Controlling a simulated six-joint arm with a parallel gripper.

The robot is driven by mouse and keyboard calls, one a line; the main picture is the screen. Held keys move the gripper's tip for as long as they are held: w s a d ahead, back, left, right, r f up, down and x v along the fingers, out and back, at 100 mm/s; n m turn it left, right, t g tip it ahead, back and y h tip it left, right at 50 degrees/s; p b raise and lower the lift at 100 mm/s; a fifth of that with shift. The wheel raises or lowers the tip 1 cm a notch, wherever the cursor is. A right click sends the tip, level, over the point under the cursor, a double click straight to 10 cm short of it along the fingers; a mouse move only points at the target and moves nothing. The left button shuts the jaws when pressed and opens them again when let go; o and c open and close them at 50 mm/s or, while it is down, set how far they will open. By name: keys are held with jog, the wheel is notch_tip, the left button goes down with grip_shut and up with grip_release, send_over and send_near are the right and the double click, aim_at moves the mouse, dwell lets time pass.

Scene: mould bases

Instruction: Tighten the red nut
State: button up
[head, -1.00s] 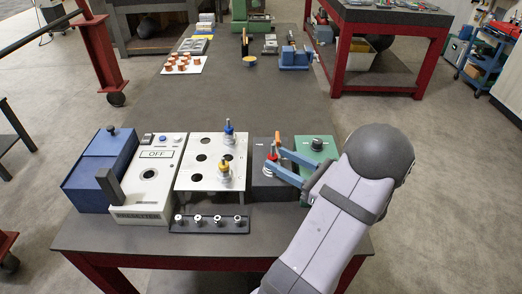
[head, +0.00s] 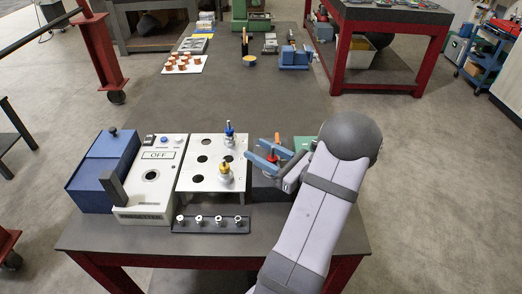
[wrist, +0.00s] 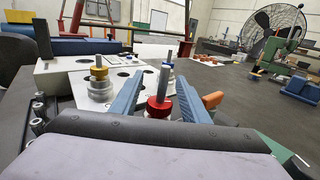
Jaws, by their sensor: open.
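The red nut (wrist: 158,108) sits on an upright metal bolt, above a pale round collar, in the wrist view. In the head view, a little of the red nut (head: 272,157) shows between my fingers, on the dark block (head: 258,185). My gripper (wrist: 160,76) has two blue fingers, spread apart with one on each side of the red nut and bolt. There is a visible gap on both sides in the wrist view. My gripper (head: 254,149) also shows in the head view, pointing left over the dark block. Its arm hides part of the block.
Left of the block is a white plate (head: 211,181) with holes, a yellow nut (head: 225,169) and a blue nut (head: 229,131). An orange lever (wrist: 212,98) stands close to my right finger. A green box (head: 304,142) is partly hidden behind my gripper.

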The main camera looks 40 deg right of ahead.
grip_shut()
jog(key=shift+h, duration=0.3)
jog(key=c, duration=1.1)
grip_release()
jog(key=shift+d+f+m+h+b, duration=0.1)
jog(key=shift+d+m+h+b, duration=0.15)
jog(key=shift+m+h, duration=0.7)
jog(key=shift+d+m+h+b, duration=0.2)
jog(key=shift+m+h, duration=0.45)
jog(key=shift+h, duration=0.6)
jog(key=shift+s+d+m+g+h+b, duration=0.1)
jog(key=shift+d+m+g+h+b, duration=0.25)
jog(key=shift+m+h, duration=0.55)
jog(key=shift+s+d+m+g+h+b, duration=0.1)
jog(key=shift+d+m+g+h+b, duration=0.3)
jog(key=shift+h, duration=0.8)
grip_shut()
jog(key=shift+a, duration=0.15)
jog(key=o, duration=1.1)
grip_release()
